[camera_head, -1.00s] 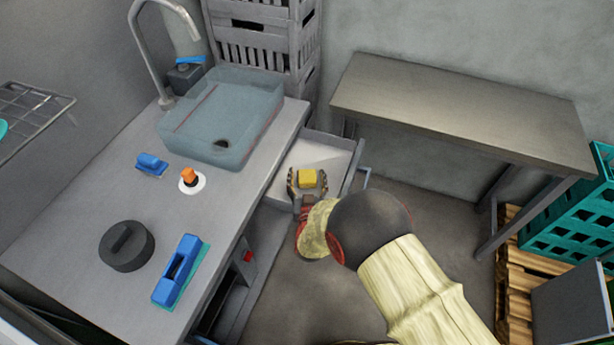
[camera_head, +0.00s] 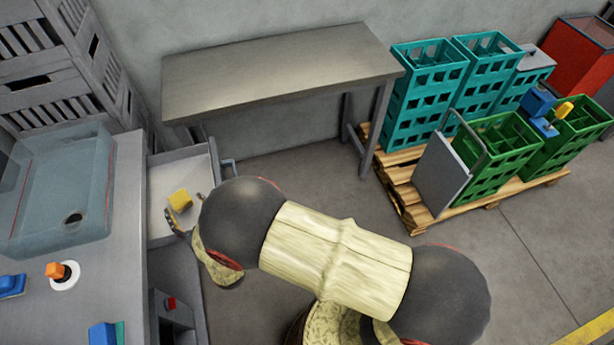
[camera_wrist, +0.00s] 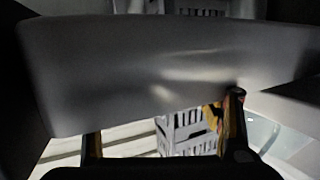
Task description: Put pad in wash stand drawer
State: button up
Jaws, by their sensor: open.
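The yellow pad (camera_head: 180,200) is at the open wash stand drawer (camera_head: 165,172), towards its near end in the head view. It looks slightly tilted; whether it rests on the drawer floor I cannot tell. My gripper (camera_head: 187,216) is open at the pad's near side, its fingers close to the pad; contact is unclear. My black forearm joint hides part of the gripper. In the wrist view both fingers of my gripper (camera_wrist: 165,125) stand apart, with a large blurred grey surface across the view. The pad cannot be made out clearly there.
The wash stand top (camera_head: 110,260) holds a translucent basin (camera_head: 60,190), an orange-topped item (camera_head: 57,270) and blue tools. A metal table (camera_head: 280,70) stands against the wall. Teal crates (camera_head: 425,95) and green crates (camera_head: 495,155) stand on a pallet. Floor right of the drawer is clear.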

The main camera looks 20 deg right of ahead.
jog(key=w+d+r+m+g, duration=0.1)
jog(key=w+d+r, duration=0.15)
jog(key=r, duration=0.35)
jog(key=w+d+r+g, duration=0.1)
jog(key=w+d+r, duration=0.15)
jog(key=r, duration=0.35)
jog(key=s+d+r+g+h, duration=0.1)
jog(key=s+d+r+g, duration=0.2)
jog(key=d+r, duration=0.75)
jog(key=s+d+r+m+g+h, duration=0.1)
jog(key=s+d+r+g+h, duration=0.1)
jog(key=s+d, duration=0.7)
jog(key=s+d+r+m+g+h, duration=0.1)
jog(key=s+d+r, duration=0.4)
jog(key=s+d, duration=0.5)
jog(key=s+g, duration=0.1)
jog(key=s, duration=0.6)
jog(key=shift+s+h, duration=0.35)
jog(key=shift+h, duration=0.05)
jog(key=shift+r, duration=0.15)
